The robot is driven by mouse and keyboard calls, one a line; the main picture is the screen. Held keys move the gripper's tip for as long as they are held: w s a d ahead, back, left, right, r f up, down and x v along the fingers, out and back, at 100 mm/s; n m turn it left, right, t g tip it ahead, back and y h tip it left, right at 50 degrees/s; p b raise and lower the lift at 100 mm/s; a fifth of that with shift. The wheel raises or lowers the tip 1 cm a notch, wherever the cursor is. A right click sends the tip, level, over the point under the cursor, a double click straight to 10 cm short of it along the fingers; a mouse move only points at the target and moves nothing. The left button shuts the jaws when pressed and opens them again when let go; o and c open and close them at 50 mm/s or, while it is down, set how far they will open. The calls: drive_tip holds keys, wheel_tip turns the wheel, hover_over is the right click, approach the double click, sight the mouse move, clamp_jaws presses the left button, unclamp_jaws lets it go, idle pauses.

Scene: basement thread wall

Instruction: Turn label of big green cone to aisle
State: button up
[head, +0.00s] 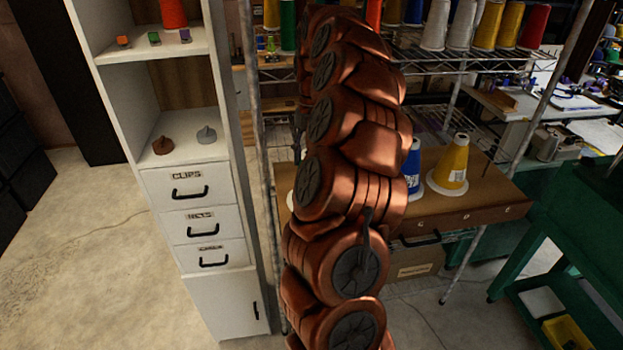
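A green cone (288,25) stands on the upper wire shelf, just left of my copper arm. Its right side is partly covered by the arm and its top is cut off by the picture edge. I see no label on its visible part. I cannot tell whether it is the big green cone. My arm runs up the middle of the picture and hides part of the shelves. My gripper does not show.
More cones, such as a yellow one (485,25) and a red one (535,27), line the wire shelf. A blue cone (412,165) and a yellow cone (449,165) stand on the brown bench (480,195). A white cabinet (225,300) stands left; floor beside it is clear.

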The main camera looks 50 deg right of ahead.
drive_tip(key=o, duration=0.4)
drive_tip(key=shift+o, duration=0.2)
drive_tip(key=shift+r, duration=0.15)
